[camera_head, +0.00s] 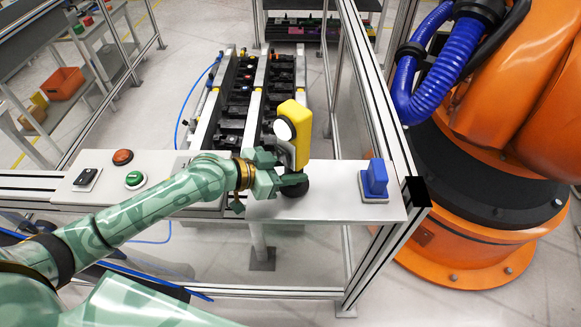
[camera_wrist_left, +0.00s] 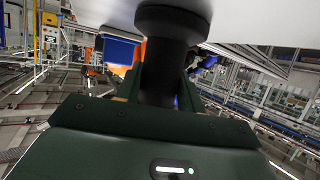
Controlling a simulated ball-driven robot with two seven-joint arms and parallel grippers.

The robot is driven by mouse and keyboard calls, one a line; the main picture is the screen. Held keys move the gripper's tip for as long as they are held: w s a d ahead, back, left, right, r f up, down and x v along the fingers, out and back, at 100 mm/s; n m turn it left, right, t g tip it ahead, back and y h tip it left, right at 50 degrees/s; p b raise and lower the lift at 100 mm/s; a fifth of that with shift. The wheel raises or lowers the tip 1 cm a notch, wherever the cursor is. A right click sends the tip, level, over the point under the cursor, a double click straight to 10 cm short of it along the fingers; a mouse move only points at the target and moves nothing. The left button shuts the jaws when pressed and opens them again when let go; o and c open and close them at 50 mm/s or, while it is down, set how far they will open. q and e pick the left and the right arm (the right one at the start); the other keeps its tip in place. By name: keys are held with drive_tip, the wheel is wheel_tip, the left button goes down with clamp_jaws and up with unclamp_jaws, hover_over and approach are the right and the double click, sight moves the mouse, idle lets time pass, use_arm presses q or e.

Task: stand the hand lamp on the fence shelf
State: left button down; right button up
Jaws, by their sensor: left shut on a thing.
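The hand lamp (camera_head: 296,122) has a yellow head with a white round lens, a dark handle and a round black base. It stands roughly upright over the white fence shelf (camera_head: 338,200), tilted slightly in the picture. My left gripper (camera_head: 283,178) is shut on its lower part, just above the base. In the left wrist view the black handle (camera_wrist_left: 160,70) runs between the fingers to the wide base, close to the pale shelf surface (camera_wrist_left: 255,18). I cannot tell whether the base touches the shelf. My right gripper is not in view.
A blue block (camera_head: 375,178) sits on the shelf's right end. On the left panel are a red button (camera_head: 122,157), a green button (camera_head: 135,180) and a black switch (camera_head: 87,177). A conveyor (camera_head: 250,95) lies behind. A large orange robot (camera_head: 490,150) stands right, beyond the fence post.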

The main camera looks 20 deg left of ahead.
use_arm(q)
drive_tip(key=shift+r, duration=0.1)
drive_tip(key=c, duration=1.3)
unclamp_jaws()
drive_tip(key=shift+f, duration=0.2)
drive_tip(key=o, duration=0.4)
drive_tip(key=shift+r, duration=0.1)
drive_tip(key=shift+r, duration=0.15)
drive_tip(key=b+v, duration=0.2)
drive_tip(key=v, duration=1)
